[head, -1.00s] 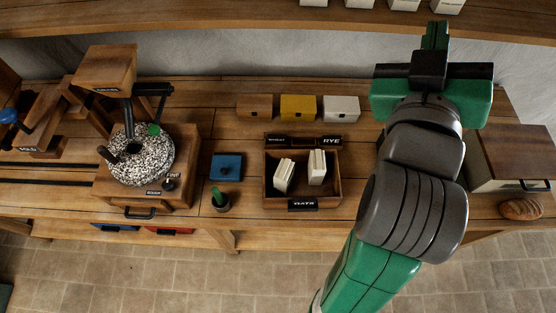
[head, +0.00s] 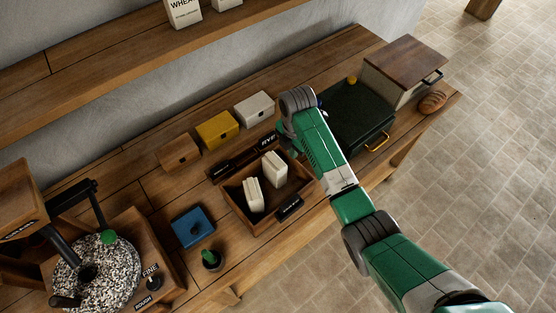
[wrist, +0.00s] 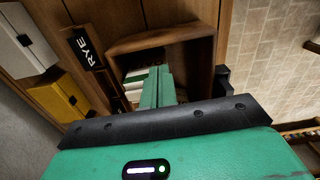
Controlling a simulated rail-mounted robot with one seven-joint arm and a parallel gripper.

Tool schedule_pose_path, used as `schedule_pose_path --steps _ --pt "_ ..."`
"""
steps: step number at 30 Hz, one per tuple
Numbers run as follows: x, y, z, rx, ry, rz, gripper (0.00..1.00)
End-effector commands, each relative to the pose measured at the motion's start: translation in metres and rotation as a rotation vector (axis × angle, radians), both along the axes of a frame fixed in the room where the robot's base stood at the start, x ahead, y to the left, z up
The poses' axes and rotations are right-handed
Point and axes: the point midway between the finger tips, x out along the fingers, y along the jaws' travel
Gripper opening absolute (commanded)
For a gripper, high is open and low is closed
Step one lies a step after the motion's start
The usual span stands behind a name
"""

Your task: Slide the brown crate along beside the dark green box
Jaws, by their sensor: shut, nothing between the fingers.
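The brown crate (head: 262,224) is an open wooden box on the bench with white packets inside. The dark green box (head: 352,122), with a yellow handle, stands to its right, with a gap between them partly covered by my arm. In the wrist view, my gripper (wrist: 156,88) has its green fingers shut and empty, reaching toward the crate's inside. The crate's wooden wall (wrist: 205,72) shows beyond and to the right of them. I cannot tell whether the fingers touch the crate. In the head view my arm hides the fingers and the crate's far right corner.
Wooden (head: 178,152), yellow (head: 217,131) and white (head: 254,108) boxes line the back. A RYE label strip (head: 264,142) lies behind the crate. Bread (head: 432,103) sits at the right edge.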

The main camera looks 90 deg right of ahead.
Motion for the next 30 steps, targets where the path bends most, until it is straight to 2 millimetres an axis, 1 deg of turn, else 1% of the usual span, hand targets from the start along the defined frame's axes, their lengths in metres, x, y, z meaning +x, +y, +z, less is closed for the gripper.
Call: schedule_pose_path --steps 9,13,18,30 --pt "0.000 0.000 -0.061 0.000 0.001 -0.001 0.00" --pt "0.000 0.000 -0.079 -0.001 0.000 -0.001 0.00" --pt "0.001 0.000 -0.090 -0.003 -0.001 -0.001 0.00" --pt "0.003 -0.003 -0.092 -0.004 -0.001 0.012 0.00"
